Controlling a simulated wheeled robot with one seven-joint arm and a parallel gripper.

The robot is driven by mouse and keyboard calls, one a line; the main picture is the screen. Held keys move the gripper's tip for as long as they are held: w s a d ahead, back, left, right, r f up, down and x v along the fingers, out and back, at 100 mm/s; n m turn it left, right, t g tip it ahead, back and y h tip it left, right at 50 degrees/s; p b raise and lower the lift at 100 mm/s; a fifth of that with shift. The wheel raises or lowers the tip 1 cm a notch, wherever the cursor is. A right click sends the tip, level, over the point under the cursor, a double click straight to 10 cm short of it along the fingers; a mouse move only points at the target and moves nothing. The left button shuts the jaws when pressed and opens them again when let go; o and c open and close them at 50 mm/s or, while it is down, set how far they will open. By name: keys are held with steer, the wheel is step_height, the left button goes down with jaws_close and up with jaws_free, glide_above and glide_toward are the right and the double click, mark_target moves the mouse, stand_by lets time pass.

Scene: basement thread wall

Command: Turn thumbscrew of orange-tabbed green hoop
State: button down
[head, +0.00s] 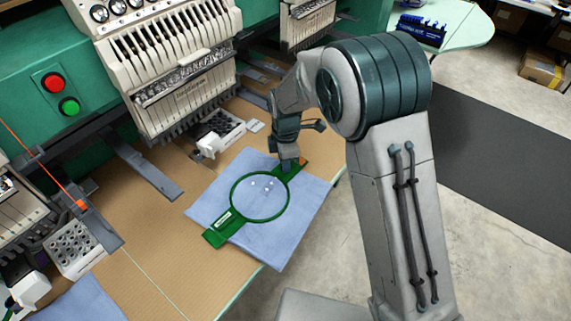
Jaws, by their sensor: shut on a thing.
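A green embroidery hoop (235,213) lies on a folded blue cloth (280,238), with a green bracket arm at each end. An orange tab (303,161) shows at its upper right end, beside my gripper. Small white spots show on the cloth inside the ring. My gripper (287,168) points down at the upper right side of the hoop, where the ring meets the bracket. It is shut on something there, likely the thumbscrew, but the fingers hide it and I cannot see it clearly.
A green embroidery machine with white needle heads (170,75) stands behind the tan table (160,240). Grey bracket arms (147,170) and a white bobbin tray (215,135) lie left of the cloth. The table's edge runs close along the cloth's right side.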

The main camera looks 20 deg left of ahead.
steer(key=m+b, duration=0.2)
steer(key=m, duration=0.5)
steer(key=shift+f, duration=0.1)
steer(key=m+b, duration=0.1)
steer(key=m, duration=0.5)
steer(key=shift+m+b, duration=0.35)
steer(key=shift+m, duration=0.05)
steer(key=m, duration=0.3)
steer(key=shift+m, duration=0.3)
steer(key=m, duration=0.3)
steer(key=shift+m+b, duration=0.3)
steer(key=shift+b, duration=0.1)
steer(key=m, duration=0.6)
steer(key=shift+m, duration=0.3)
steer(key=c, duration=1.5)
jaws_free()
